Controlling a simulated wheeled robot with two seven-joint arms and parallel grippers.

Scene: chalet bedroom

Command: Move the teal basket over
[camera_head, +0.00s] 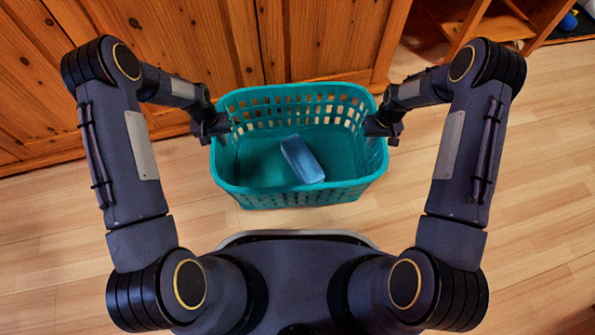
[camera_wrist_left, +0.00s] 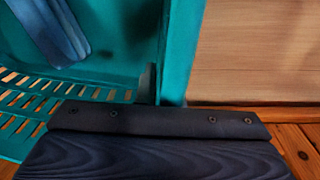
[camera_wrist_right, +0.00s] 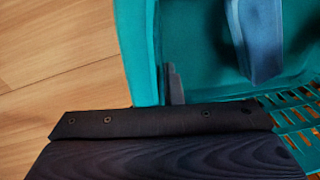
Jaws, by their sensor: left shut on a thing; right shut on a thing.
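The teal basket (camera_head: 298,196) has slotted walls and is in the middle of the head view, in front of my body. A blue box-like thing (camera_head: 302,160) lies tilted inside it; it also shows in the left wrist view (camera_wrist_left: 52,30) and the right wrist view (camera_wrist_right: 258,40). My left gripper (camera_head: 220,128) is shut on the basket's left rim. My right gripper (camera_head: 376,128) is shut on its right rim. In the wrist views the basket wall (camera_wrist_left: 180,50) passes between the fingers. Whether the basket touches the floor is hard to tell.
A wooden cabinet front (camera_head: 180,45) stands right behind the basket. An open wooden shelf (camera_head: 490,25) is at the upper right, with a small blue thing (camera_head: 569,21) beside it. The light wood floor (camera_head: 530,160) is clear on the right.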

